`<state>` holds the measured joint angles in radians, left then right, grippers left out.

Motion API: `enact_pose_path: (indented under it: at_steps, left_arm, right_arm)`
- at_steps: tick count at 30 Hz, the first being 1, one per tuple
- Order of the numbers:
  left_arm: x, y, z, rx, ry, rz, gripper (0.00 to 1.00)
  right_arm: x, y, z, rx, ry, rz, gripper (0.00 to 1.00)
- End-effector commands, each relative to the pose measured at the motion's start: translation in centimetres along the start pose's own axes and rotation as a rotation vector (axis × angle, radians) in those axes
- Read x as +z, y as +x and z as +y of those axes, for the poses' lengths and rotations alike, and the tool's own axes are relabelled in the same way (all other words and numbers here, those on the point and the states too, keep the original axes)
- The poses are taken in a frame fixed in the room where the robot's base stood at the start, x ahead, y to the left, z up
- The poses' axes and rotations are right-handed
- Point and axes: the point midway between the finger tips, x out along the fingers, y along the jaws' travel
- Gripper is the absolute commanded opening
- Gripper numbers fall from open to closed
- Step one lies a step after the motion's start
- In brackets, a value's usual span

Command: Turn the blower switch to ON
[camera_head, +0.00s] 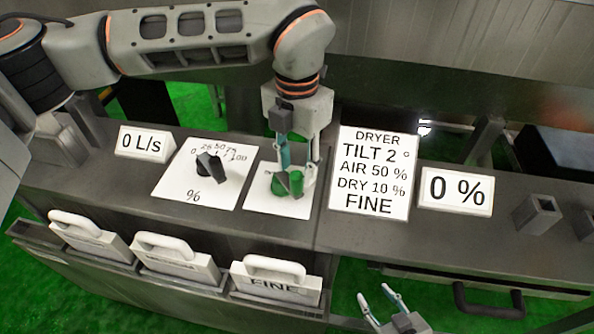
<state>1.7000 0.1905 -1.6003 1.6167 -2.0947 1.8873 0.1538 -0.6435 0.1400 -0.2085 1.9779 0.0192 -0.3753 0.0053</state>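A green rotary switch (288,184) stands on a white plate (288,208) on the grey counter. I take it for the blower switch, but its markings are mostly hidden by my gripper and too small to read. My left gripper (298,170) points down over this switch, with its fingers apart at the switch's handle. I cannot tell whether they press on it. My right gripper (376,292) is low in the picture, below the counter's front edge, open and empty.
Left of the switch is a black percent dial (210,166). Signs read "0 L/s" (144,143), "0 %" (456,190) and dryer settings (374,172). Handled bins (275,282) line the front. A grey square post (537,214) stands at right.

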Motion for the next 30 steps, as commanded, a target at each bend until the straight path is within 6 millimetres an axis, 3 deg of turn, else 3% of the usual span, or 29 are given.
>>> enact_pose_path:
  at_steps: [6, 16, 20, 21, 30]
  left_arm:
    - [0.0, 2.2, 0.0, -0.001, -0.001, 0.001, 0.35]
    - [0.0, 2.5, 0.0, -0.001, 0.000, -0.001, 0.35]
    - [0.0, 2.5, 0.0, -0.001, 0.000, -0.001, 0.04]
    - [0.0, 2.5, 0.0, -0.001, 0.000, -0.001, 0.00]
    - [-0.1, 2.5, 0.0, 0.000, 0.018, -0.001, 0.00]
  right_arm:
    - [0.0, 0.0, 0.0, 0.001, -0.001, 0.000, 0.40]
    - [-0.1, 0.0, 0.1, 0.001, -0.001, 0.001, 0.40]
    - [-0.1, 0.0, 0.1, 0.001, -0.001, 0.001, 0.40]
    - [-0.1, 0.0, 0.1, 0.001, -0.001, 0.001, 0.40]
    - [-0.2, 0.0, 0.1, 0.002, -0.001, 0.003, 0.40]
